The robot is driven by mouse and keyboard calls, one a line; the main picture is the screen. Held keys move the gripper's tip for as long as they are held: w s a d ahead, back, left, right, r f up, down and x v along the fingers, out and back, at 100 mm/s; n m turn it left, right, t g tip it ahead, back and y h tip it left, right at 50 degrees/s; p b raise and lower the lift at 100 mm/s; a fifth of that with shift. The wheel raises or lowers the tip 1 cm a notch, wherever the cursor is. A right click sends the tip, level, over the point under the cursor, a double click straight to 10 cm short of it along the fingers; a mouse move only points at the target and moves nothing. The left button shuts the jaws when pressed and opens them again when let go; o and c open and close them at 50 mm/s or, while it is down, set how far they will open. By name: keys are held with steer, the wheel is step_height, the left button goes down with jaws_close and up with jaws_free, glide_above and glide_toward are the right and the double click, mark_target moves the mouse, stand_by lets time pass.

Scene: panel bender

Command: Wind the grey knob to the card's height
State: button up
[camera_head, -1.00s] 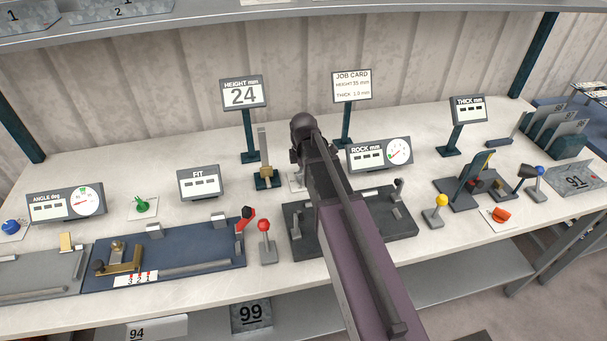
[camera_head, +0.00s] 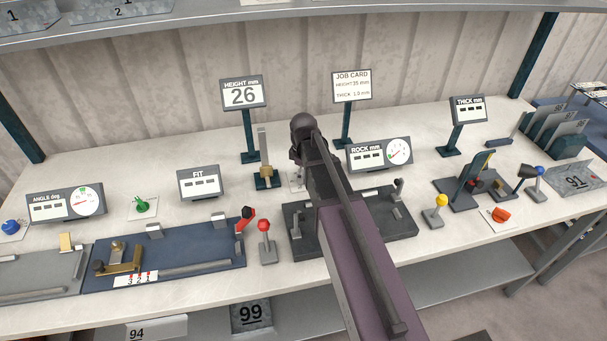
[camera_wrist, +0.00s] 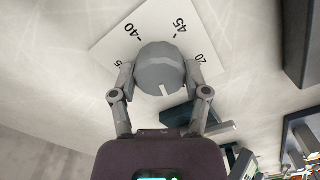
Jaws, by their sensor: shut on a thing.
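The grey knob (camera_wrist: 160,66) shows in the wrist view, round and faceted with a pale pointer mark. My gripper (camera_wrist: 160,78) is shut on it, one finger at each side. A white dial plate (camera_wrist: 112,45) with printed numbers such as 40, 45 and 20 lies under the knob. In the head view my arm hides the knob. The height display (camera_head: 243,94) reads 26 mm. The job card (camera_head: 352,86) gives height 35 mm and thick 1.0 mm. A height post with a brass slider (camera_head: 266,171) stands below the display.
The rock display (camera_head: 380,154) and a dark fixture plate (camera_head: 405,228) are right of and below my arm. A red-knobbed lever (camera_head: 265,238) and a yellow-knobbed lever (camera_head: 436,211) stand at either side. The blue fixture plate (camera_head: 195,255) lies left.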

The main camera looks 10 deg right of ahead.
steer(key=m, duration=0.5)
steer(key=shift+m, duration=0.3)
steer(key=m, duration=0.4)
steer(key=shift+s+m, duration=0.1)
steer(key=shift+m, duration=0.2)
steer(key=m, duration=1)
steer(key=o, duration=1.1)
steer(key=shift+o, duration=0.2)
